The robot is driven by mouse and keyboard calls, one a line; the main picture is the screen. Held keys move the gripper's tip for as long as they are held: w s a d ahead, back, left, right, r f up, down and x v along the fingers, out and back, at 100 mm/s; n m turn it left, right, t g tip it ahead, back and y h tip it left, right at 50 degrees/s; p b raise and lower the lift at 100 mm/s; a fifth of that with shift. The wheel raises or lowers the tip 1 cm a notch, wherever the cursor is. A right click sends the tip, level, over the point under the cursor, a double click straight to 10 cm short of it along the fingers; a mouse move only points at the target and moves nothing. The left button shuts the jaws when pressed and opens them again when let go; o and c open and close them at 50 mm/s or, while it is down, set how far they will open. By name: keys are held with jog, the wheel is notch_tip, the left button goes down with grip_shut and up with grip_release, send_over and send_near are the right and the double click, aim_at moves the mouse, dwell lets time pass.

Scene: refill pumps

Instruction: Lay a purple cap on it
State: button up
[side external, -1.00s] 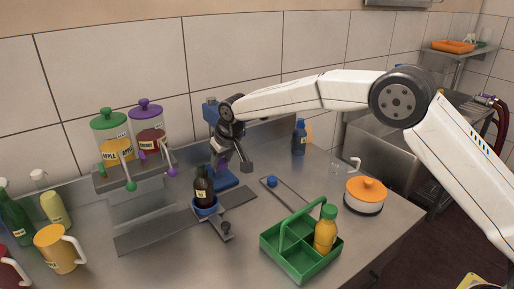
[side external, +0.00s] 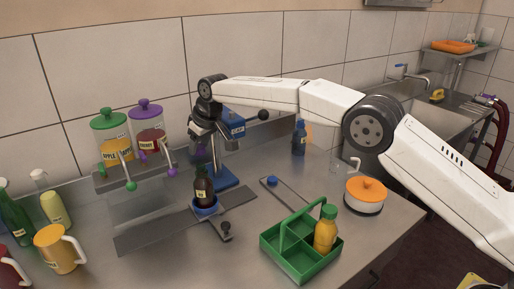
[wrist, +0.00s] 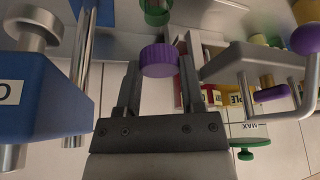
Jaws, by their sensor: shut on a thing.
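My gripper (wrist: 160,85) is shut on a purple cap (wrist: 159,61), which sits between the two fingers in the wrist view. In the side view my gripper (side external: 201,146) points down above a dark bottle (side external: 203,188) with a pale label. The bottle stands upright in a blue holder (side external: 206,209) on the grey rail. The cap is mostly hidden by the fingers in the side view, and I cannot tell its exact gap to the bottle's mouth.
A blue capping press (side external: 233,123) marked CAP stands just right of my gripper. Two dispensers, green-lidded (side external: 111,140) and purple-lidded (side external: 149,128), stand left. A green crate (side external: 288,264) with an orange bottle (side external: 325,229) and an orange-lidded pot (side external: 365,196) are right.

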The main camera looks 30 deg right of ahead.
aim_at(202, 148)
jog(key=shift+f, duration=0.15)
jog(key=shift+f, duration=1.35)
jog(key=shift+f, duration=1.1)
dwell(1.2)
jog(key=o, duration=1)
jog(key=shift+r, duration=3.55)
